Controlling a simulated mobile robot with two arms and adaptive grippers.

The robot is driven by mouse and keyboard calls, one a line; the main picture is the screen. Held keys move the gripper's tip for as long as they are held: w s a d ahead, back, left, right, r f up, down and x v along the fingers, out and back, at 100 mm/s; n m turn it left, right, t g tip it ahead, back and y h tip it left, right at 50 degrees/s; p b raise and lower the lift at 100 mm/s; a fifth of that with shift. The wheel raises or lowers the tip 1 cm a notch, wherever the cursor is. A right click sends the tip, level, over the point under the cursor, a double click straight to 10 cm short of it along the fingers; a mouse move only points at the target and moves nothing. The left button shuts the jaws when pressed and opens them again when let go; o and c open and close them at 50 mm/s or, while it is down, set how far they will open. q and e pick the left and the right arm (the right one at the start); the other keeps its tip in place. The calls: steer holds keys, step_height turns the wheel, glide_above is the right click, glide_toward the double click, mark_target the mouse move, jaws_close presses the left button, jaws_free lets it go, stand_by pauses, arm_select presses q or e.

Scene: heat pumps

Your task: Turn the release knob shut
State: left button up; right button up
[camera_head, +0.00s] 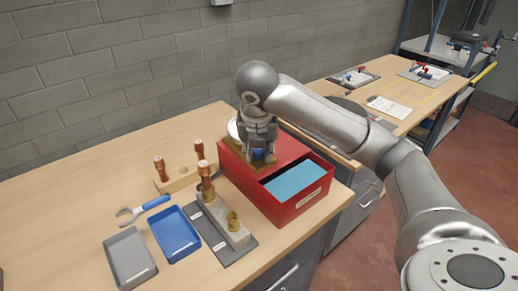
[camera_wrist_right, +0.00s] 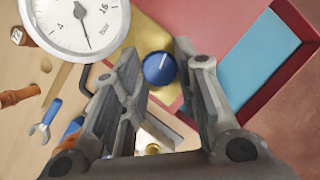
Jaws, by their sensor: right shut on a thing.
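The release knob is a round blue knob (camera_wrist_right: 159,69) with a white line on its top. It sits over a brass-coloured plate and lies between the fingers of my right gripper (camera_wrist_right: 155,72) in the right wrist view. In the head view my right gripper (camera_head: 262,158) points down over the left part of the red box (camera_head: 284,212), and only a little blue shows between its fingers. It is shut on the knob. A white dial gauge (camera_wrist_right: 80,22) stands close by, with its needle visible; in the head view it is mostly hidden behind the gripper. My left gripper is out of view.
A blue tray (camera_head: 175,235), a grey tray (camera_head: 130,258) and a blue-handled wrench (camera_head: 143,210) lie on the wooden bench. Copper-topped fittings stand on a block (camera_head: 222,218) left of the red box. Bare bench lies at the far left.

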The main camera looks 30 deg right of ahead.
stand_by(0.5)
steer(key=o, duration=1)
